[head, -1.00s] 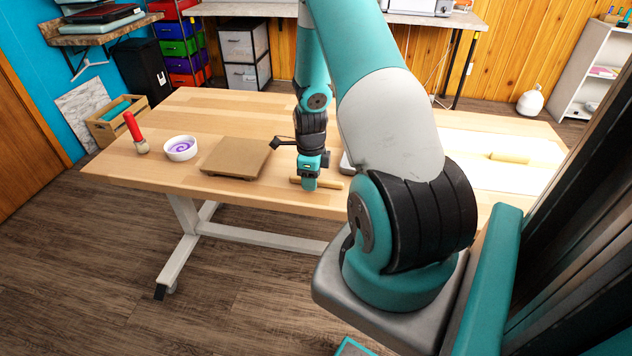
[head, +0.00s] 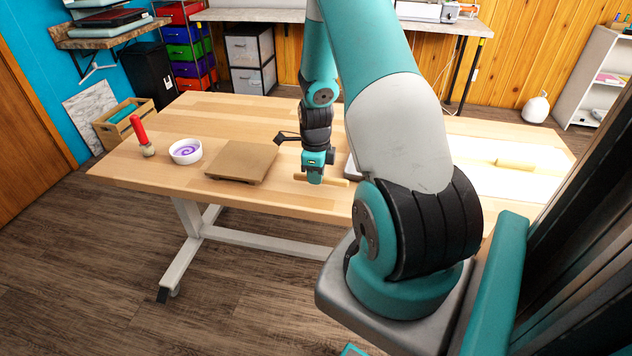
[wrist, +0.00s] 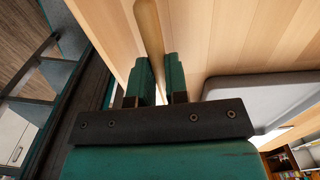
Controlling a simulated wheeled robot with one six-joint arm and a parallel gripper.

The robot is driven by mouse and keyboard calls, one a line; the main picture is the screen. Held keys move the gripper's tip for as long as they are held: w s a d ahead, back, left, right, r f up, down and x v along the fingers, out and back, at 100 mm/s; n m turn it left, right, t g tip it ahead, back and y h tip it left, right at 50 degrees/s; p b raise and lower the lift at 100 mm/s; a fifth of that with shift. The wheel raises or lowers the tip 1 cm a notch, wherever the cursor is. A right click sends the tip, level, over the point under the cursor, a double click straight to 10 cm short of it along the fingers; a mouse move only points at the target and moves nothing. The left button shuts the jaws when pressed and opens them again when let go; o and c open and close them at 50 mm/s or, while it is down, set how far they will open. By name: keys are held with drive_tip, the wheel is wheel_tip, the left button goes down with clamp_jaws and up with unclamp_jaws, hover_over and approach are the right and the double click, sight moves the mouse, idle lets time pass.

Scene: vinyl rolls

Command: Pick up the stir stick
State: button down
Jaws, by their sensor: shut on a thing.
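The stir stick is a pale wooden stick (head: 337,182), lying across my gripper (head: 315,181) near the front edge of the table in the head view. An end sticks out on each side of the jaws, and the middle is hidden by them. In the wrist view the stick (wrist: 149,30) runs up from between the two teal fingers of my gripper (wrist: 160,75), which are shut on it. The stick looks slightly above the wooden tabletop (head: 400,150), though the gap is hard to judge.
A brown square board (head: 243,162) lies left of my gripper, with a white bowl of purple swirl (head: 186,151) and a red-handled tool (head: 140,133) further left. A grey tray (wrist: 265,95) sits close to the right. A yellowish roll (head: 515,164) lies on the far right.

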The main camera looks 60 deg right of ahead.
wheel_tip(320, 180, up, 17)
drive_tip(key=shift+r, duration=0.2)
